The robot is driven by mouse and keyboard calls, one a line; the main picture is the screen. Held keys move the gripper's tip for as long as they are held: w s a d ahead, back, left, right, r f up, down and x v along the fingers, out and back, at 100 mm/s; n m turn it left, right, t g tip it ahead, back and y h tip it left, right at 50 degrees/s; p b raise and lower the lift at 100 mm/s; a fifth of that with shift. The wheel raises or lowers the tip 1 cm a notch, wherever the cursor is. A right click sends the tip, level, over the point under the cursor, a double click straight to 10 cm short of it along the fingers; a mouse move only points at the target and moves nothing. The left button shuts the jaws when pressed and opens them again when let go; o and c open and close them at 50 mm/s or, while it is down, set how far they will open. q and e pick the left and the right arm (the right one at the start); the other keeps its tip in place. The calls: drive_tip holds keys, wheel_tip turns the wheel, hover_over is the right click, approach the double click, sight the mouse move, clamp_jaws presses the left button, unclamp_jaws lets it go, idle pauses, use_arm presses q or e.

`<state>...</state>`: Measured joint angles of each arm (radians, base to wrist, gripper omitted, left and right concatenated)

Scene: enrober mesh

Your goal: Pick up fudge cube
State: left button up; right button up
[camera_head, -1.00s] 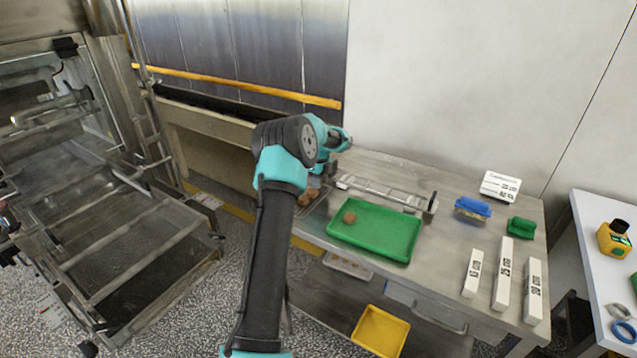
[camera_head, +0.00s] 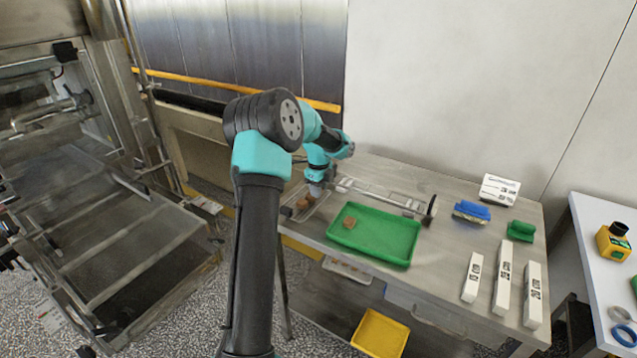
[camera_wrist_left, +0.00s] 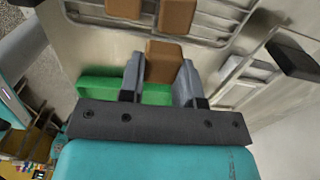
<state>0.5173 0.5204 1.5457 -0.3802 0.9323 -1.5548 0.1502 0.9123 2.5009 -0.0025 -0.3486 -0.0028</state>
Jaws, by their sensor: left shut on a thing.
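My left gripper (camera_head: 314,191) is low over the left end of the steel bench, at a small wire rack with brown fudge cubes (camera_head: 304,202). In the left wrist view its two grey fingers are shut on a fudge cube (camera_wrist_left: 164,61), which sits between the fingertips. Two more fudge cubes, one (camera_wrist_left: 176,14) and another (camera_wrist_left: 123,8), rest on the wire rack (camera_wrist_left: 222,20) just beyond. Whether the held cube is clear of the rack is hard to tell. My right gripper is out of view.
A metal bar fixture (camera_head: 385,193) lies behind the green tray. A yellow bin (camera_head: 380,332) stands below. The large mesh machine fills the left.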

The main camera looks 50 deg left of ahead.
use_arm(q)
drive_tip(key=s+d, duration=0.1)
drive_tip(key=d, duration=0.1)
drive_tip(key=s+d, duration=0.4)
drive_tip(key=shift+r, duration=0.35)
